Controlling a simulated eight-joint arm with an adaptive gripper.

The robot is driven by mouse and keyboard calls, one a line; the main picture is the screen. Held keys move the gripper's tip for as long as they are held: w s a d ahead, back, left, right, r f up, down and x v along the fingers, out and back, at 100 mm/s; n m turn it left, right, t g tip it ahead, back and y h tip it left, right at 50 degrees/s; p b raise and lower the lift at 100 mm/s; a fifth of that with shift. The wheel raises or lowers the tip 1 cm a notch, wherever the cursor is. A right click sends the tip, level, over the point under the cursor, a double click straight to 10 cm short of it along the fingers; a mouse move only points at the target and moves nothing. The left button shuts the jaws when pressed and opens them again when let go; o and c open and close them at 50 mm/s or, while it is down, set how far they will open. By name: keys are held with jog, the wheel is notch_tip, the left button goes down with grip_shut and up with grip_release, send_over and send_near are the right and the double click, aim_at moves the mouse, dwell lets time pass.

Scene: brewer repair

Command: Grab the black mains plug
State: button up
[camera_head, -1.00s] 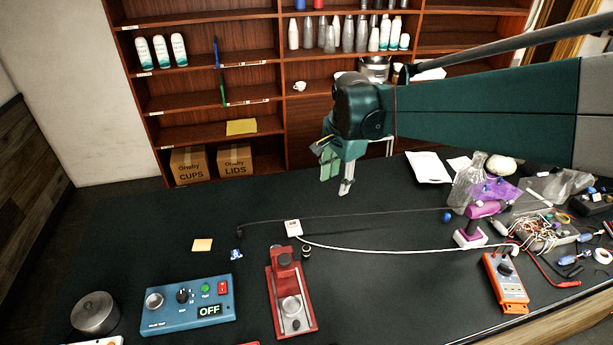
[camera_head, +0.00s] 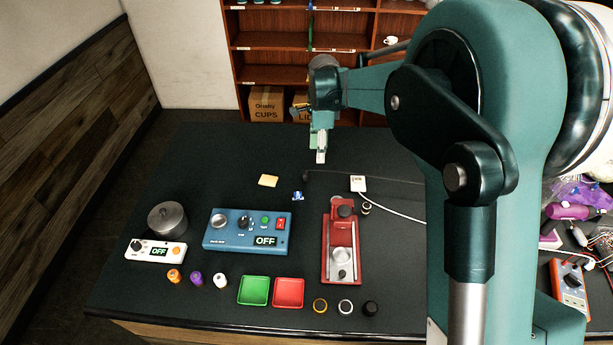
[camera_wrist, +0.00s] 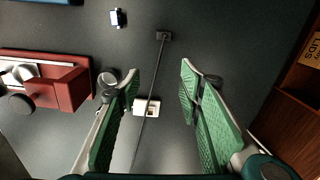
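The black mains plug (camera_wrist: 164,36) lies on the dark table at the end of a thin dark cord. In the head view it is a small dark spot (camera_head: 306,174), just below and left of my gripper (camera_head: 320,159). In the wrist view the two green-padded fingers of my gripper (camera_wrist: 160,76) stand apart with nothing between them. The plug lies beyond the fingertips, between their lines. The cord runs from it down between the fingers, past a white socket block (camera_wrist: 147,107), which also shows in the head view (camera_head: 358,183).
A red stand (camera_head: 341,248) and a blue control box (camera_head: 247,230) stand nearby. Shelves (camera_head: 274,73) stand behind the table.

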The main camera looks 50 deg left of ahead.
send_over(305, 172)
notch_tip(305, 172, down, 3)
jog(key=shift+a+f, duration=0.1)
jog(key=shift+f, duration=0.1)
jog(key=shift+f, duration=0.1)
jog(key=shift+f, duration=1.2)
jog(key=shift+f, duration=0.1)
jog(key=shift+f+p, duration=0.35)
jog(key=shift+f, duration=2.15)
jog(key=shift+c, duration=0.5)
jog(key=c, duration=0.9)
